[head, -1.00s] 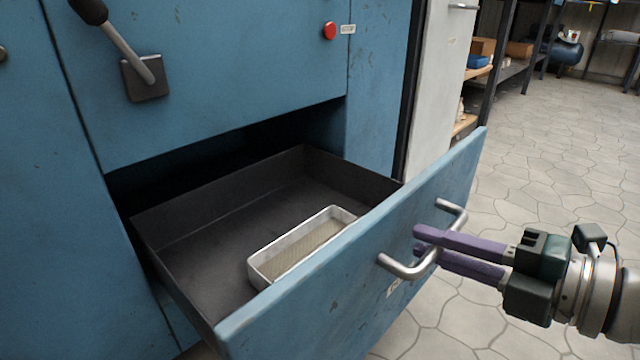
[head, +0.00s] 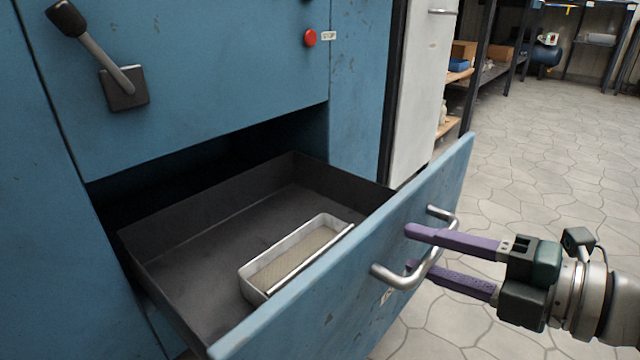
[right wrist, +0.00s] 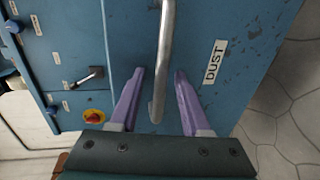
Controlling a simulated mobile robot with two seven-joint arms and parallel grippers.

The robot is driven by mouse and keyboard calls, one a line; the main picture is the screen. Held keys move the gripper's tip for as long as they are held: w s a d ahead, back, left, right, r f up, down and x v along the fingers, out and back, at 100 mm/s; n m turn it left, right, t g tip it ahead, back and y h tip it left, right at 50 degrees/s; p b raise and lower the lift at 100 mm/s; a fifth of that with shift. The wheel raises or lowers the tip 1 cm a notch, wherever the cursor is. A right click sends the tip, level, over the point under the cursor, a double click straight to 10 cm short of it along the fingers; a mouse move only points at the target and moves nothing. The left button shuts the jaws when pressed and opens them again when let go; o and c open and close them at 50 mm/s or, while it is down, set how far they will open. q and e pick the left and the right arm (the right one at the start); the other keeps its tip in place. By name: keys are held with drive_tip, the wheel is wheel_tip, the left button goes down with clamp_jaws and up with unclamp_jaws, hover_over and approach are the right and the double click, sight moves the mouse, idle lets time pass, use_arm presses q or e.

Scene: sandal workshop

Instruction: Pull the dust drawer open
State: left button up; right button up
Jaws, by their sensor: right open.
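The dust drawer (head: 355,275) stands pulled well out of the blue machine, its dark inside showing. A light metal tray with a mesh floor (head: 243,270) lies in it, against the front panel. The drawer's metal bar handle (head: 398,278) is on the front panel. My right gripper (head: 408,250) is open, its purple fingers above and below the handle bar, with a gap to it. In the right wrist view the handle (right wrist: 165,50) runs between the spread fingers (right wrist: 158,75), beside a label reading DUST (right wrist: 215,62). My left gripper is not in view.
The blue machine (head: 200,90) rises behind the drawer, with a lever (head: 105,60) and a red button (head: 310,38). A pale cabinet (head: 412,90) and shelves stand beyond. The tiled floor (head: 540,150) at right is clear.

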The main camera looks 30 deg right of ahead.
drive_tip(key=shift+s+d+r+p, duration=0.2)
drive_tip(key=shift+s+p, duration=0.15)
drive_tip(key=p+v, duration=0.3)
drive_tip(key=v, duration=0.6)
drive_tip(key=shift+s+f, duration=0.1)
drive_tip(key=shift+f, duration=0.05)
